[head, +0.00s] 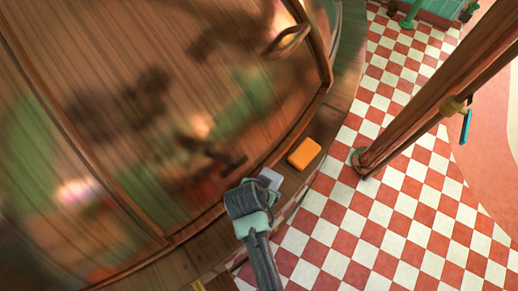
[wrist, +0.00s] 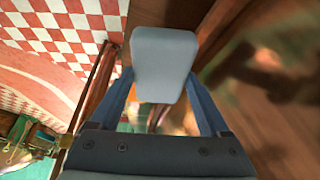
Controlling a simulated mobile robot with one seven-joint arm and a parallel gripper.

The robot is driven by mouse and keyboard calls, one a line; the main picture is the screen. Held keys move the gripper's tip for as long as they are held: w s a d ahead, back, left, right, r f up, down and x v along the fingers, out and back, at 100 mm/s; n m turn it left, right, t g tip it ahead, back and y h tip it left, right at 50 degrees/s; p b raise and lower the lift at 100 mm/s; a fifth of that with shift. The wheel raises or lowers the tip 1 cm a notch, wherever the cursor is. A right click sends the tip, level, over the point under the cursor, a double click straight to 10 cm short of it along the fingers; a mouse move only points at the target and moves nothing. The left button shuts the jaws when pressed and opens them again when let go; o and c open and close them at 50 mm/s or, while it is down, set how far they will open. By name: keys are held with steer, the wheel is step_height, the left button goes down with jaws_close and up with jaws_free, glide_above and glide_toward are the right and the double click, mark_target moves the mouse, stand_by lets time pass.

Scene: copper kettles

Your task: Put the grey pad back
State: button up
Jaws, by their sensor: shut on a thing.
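The grey pad (wrist: 165,58) is between the two fingers of my gripper (wrist: 162,80) in the wrist view, and its broad pale face is toward the camera. In the head view only a small light grey part of the pad (head: 270,177) shows past my gripper (head: 264,184), which is shut on it. The gripper is at the wooden ledge (head: 207,247), below and left of the orange block. I cannot tell whether the pad touches the ledge.
An orange block (head: 304,153) lies on the ledge beside the pad. A large glossy wooden curved surface (head: 120,70) with a handle (head: 288,40) fills the left. A wooden post (head: 430,95) stands at right on the red and white checkered floor (head: 400,200), which is mostly clear.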

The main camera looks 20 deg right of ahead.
steer(key=shift+w+d+f, duration=0.1)
steer(key=shift+w+f, duration=0.05)
steer(key=shift+f, duration=0.1)
steer(key=f, duration=0.4)
steer(key=shift+s, duration=0.25)
steer(key=shift+w+d+f, duration=0.1)
steer(key=shift+f, duration=2.6)
steer(key=shift+b, duration=0.3)
